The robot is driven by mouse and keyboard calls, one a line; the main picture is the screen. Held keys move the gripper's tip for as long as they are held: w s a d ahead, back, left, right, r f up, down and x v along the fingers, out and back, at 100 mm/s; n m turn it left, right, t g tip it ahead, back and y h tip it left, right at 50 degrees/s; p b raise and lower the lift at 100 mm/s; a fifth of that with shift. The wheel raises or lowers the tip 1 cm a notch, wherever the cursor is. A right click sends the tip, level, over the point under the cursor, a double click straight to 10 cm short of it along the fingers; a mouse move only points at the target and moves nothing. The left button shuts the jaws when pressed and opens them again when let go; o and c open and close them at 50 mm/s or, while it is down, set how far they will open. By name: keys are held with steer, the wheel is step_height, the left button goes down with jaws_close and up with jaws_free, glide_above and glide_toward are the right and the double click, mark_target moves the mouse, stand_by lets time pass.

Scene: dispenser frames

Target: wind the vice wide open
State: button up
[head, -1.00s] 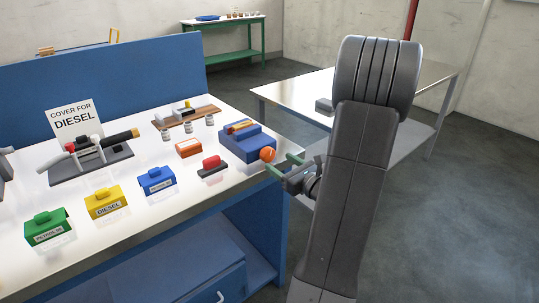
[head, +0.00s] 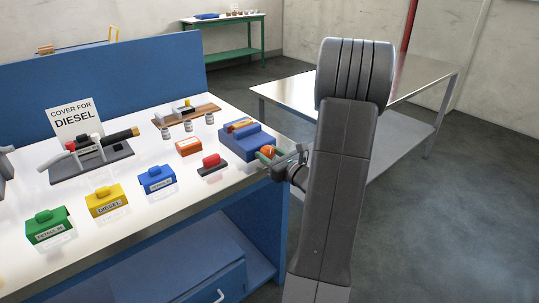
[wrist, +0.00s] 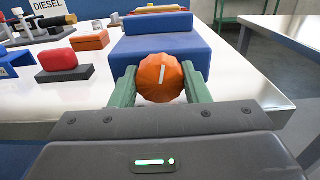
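The vice is a blue block (head: 240,143) at the right end of the white bench top, with an orange knob (wrist: 162,78) on its near face. In the wrist view the knob carries a white mark standing almost upright. My gripper (wrist: 161,88) has its two green fingers on either side of the knob, around it. Thin gaps or light contact at the knob's sides cannot be told apart. In the head view the gripper (head: 267,154) is at the knob, which is partly hidden by the fingers. The jaws of the vice are not clear in the wrist view.
A red-topped block (head: 212,164) and an orange block (head: 188,147) stand left of the vice. Yellow (head: 106,201), blue (head: 157,180) and green (head: 48,226) covers lie further left. A metal table (head: 410,85) stands behind right.

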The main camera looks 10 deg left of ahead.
steer(key=shift+f+n+b, duration=0.2)
steer(key=shift+n+b, duration=0.1)
steer(key=shift+b, duration=0.5)
steer(key=shift+n+b, duration=0.7)
steer(key=shift+b, duration=0.35)
steer(key=n+b, duration=0.2)
steer(key=shift+b, duration=0.3)
steer(key=shift+r+n, duration=0.2)
steer(key=shift+n, duration=0.1)
steer(key=o, duration=1)
steer(key=shift+c, duration=0.2)
steer(key=shift+r, duration=0.1)
